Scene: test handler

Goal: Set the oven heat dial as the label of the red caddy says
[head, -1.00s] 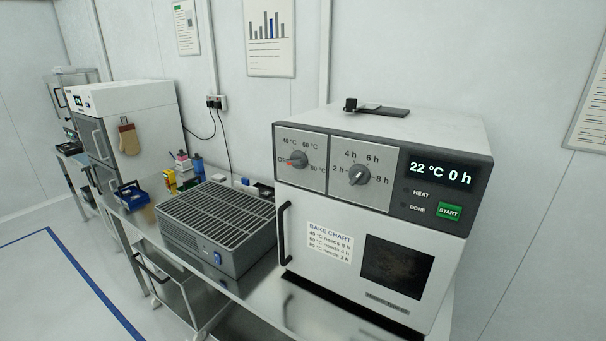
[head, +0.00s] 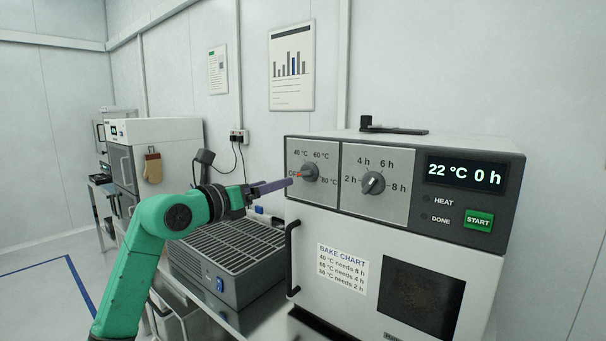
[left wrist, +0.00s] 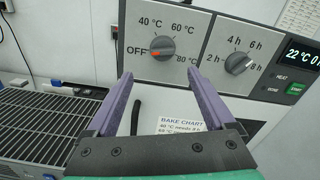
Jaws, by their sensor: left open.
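The oven heat dial (head: 310,172) is a grey knob on the upper left panel of the oven. Its orange mark points left at OFF, with 40, 60 and 80 °C around it. My left gripper (head: 284,184) has its purple fingertips just left of and below this dial in the head view. In the left wrist view the open fingers (left wrist: 158,76) point toward the panel, and the dial (left wrist: 161,48) shows beyond and between the tips, apart from them. I cannot make out a red caddy or its label. My right gripper is not in view.
The time dial (head: 373,183) is to the right, then the display (head: 464,174) reading 22 °C 0 h and the green START button (head: 479,221). A bake chart (head: 342,269) and handle (head: 291,258) are on the door. A grille-topped grey unit (head: 236,255) stands left of the oven.

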